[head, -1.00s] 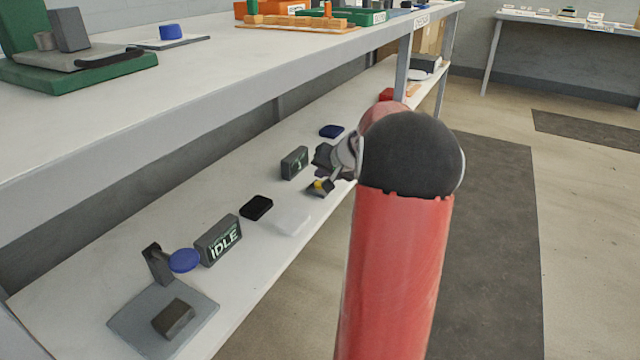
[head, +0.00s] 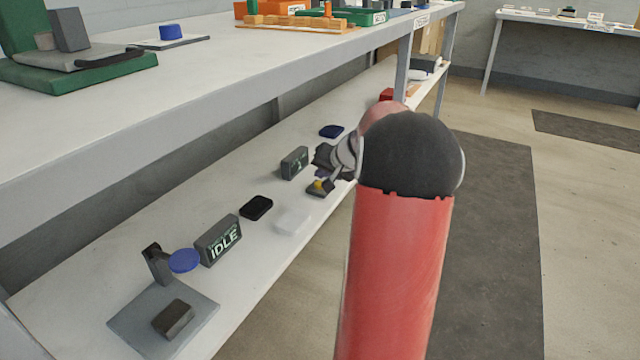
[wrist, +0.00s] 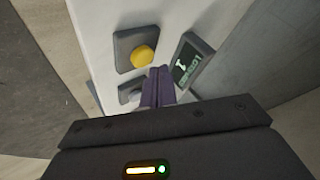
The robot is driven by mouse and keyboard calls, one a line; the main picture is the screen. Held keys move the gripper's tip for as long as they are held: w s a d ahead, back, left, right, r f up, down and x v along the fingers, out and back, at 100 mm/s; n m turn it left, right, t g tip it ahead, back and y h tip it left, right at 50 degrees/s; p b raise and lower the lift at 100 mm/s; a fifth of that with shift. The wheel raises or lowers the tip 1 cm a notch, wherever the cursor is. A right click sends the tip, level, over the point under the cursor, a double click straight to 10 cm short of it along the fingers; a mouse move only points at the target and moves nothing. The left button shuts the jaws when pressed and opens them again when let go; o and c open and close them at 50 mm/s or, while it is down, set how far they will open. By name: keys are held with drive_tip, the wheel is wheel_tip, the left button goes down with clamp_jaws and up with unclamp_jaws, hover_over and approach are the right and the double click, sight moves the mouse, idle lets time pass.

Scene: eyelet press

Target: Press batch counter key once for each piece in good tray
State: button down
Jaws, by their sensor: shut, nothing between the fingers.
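The batch counter's yellow key (wrist: 145,57) sits on a small dark grey base in the wrist view; it also shows in the head view (head: 319,184). The counter's display (wrist: 190,62) stands beside it, with light marks too small to read surely; it also shows in the head view (head: 295,162). My gripper (wrist: 159,73) is shut and empty. Its purple fingertips appear just below the yellow key in the wrist view, and I cannot tell whether they touch anything. A second base with a pale key (wrist: 130,93) is partly hidden beside the fingers. I cannot tell which tray is the good tray.
On the lower shelf stand an IDLE display (head: 219,240), a black tray (head: 256,207), a pale tray (head: 293,220), a dark blue tray (head: 331,131) and a grey press with a blue disc (head: 184,260). The upper bench (head: 190,110) overhangs this shelf.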

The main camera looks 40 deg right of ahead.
drive_tip(key=shift+f, duration=0.1)
drive_tip(key=shift+f+b, duration=0.35)
drive_tip(key=shift+b, duration=0.35)
drive_tip(key=shift+f, duration=0.5)
idle(0.5)
drive_tip(key=shift+r, duration=0.1)
drive_tip(key=shift+r+p, duration=0.35)
drive_tip(key=shift+r, duration=0.5)
drive_tip(key=shift+r+p, duration=1.55)
drive_tip(key=shift+r, duration=1)
idle(0.6)
